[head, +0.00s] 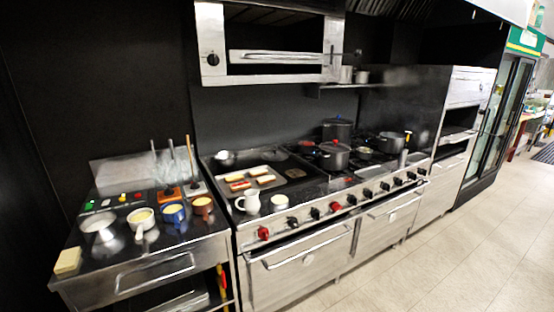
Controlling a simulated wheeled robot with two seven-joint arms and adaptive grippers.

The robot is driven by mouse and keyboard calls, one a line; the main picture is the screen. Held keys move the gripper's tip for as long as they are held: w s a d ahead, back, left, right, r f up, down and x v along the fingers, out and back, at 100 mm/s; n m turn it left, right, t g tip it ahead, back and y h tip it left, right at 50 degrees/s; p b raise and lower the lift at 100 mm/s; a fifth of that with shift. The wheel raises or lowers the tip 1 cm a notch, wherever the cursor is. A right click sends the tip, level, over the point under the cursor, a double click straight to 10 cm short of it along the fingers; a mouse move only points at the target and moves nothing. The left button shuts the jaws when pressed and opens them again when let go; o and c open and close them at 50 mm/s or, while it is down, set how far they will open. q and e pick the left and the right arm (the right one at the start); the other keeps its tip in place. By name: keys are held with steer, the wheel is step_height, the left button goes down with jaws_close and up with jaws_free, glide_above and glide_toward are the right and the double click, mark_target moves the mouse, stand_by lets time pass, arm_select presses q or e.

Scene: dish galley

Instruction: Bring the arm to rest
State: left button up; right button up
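Neither of my arms nor my grippers shows in the head view, so their pose and finger state are hidden from me. The steel counter (150,254) at the left carries a white mug (142,222), a blue mug (173,214), a brown mug (203,205), a metal bowl (98,222) and a yellow block (68,261). A white pitcher (249,201) and a small pale cup (279,202) stand at the front of the range top.
The stove range (300,262) runs along the dark wall, with pots such as a dark saucepan (334,156) on it. A wall-mounted oven (270,56) hangs above. A glass-door fridge (490,120) stands at the right. The tiled floor (470,250) in front is clear.

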arm_select(q)
steer(key=s+a+f+n+g+y, duration=0.2)
steer(key=s+f+n+g+y, duration=0.4)
steer(key=s+f, duration=1.75)
steer(key=s+d+f+n+g, duration=0.1)
steer(key=s+d+f+g, duration=0.1)
steer(key=s, duration=0.7)
steer(key=s+d+f+n+g, duration=0.2)
steer(key=s+f, duration=0.3)
steer(key=s, duration=0.4)
steer(key=s+d+f+n+g+y, duration=0.1)
steer(key=s+d+f+g, duration=0.1)
steer(key=s, duration=0.8)
steer(key=shift+f+n, duration=0.3)
steer(key=shift+f, duration=0.5)
steer(key=shift+w+d, duration=0.1)
steer(key=shift+c, duration=0.4)
